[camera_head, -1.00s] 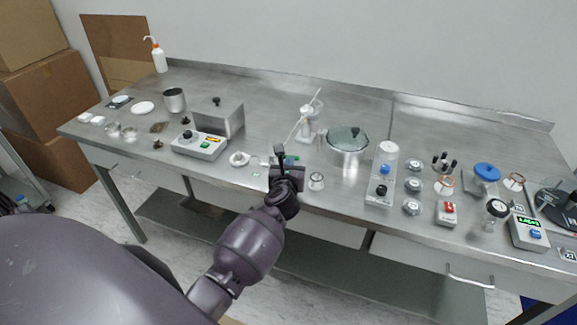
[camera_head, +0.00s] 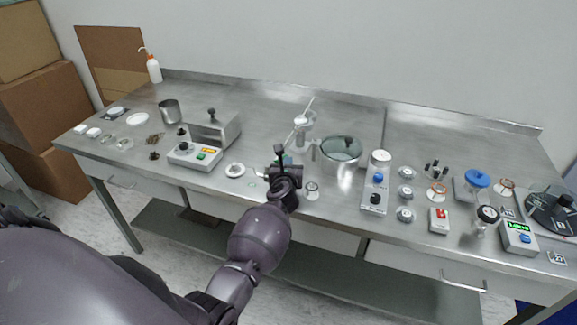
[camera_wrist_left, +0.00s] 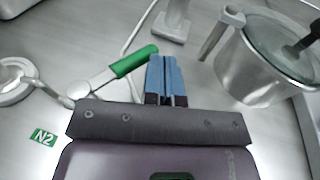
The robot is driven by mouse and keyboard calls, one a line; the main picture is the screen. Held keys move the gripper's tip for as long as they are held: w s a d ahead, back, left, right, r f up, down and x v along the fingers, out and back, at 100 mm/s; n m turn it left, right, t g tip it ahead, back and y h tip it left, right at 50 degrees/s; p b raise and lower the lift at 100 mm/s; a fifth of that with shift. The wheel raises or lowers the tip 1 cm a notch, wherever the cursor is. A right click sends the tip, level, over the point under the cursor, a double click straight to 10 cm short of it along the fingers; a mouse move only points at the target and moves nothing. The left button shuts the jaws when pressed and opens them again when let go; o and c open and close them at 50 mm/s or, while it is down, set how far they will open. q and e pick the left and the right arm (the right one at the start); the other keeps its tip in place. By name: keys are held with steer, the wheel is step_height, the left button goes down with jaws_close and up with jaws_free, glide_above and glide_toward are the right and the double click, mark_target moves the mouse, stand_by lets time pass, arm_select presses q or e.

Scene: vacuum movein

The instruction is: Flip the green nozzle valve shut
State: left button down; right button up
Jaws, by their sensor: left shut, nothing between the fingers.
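The green nozzle valve handle (camera_wrist_left: 134,61) shows in the left wrist view, lying slantwise from a silver valve body toward the upper right. Its silver shank (camera_wrist_left: 96,84) runs down to the left, beside a green N2 label (camera_wrist_left: 43,138). My left gripper (camera_wrist_left: 167,78) is shut and empty, its blue fingers just right of the green handle's tip; I cannot tell whether they touch. In the head view my left gripper (camera_head: 281,158) is at the bench's front edge and mostly hides the valve. My right gripper is not in view.
A steel pot with a glass lid (camera_head: 340,158) stands right of the gripper, and a white stand (camera_head: 303,122) stands behind it. A control box (camera_head: 195,154) is to the left. The bench top (camera_head: 270,110) behind is largely clear.

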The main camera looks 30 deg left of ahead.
arm_select(q)
steer(key=shift+w+a, duration=0.15)
steer(key=shift+a, duration=0.05)
stand_by(0.3)
stand_by(0.3)
steer(key=p+v, duration=0.2)
steer(key=v, duration=0.7)
steer(key=shift+v, duration=0.9)
steer(key=shift+f, duration=0.1)
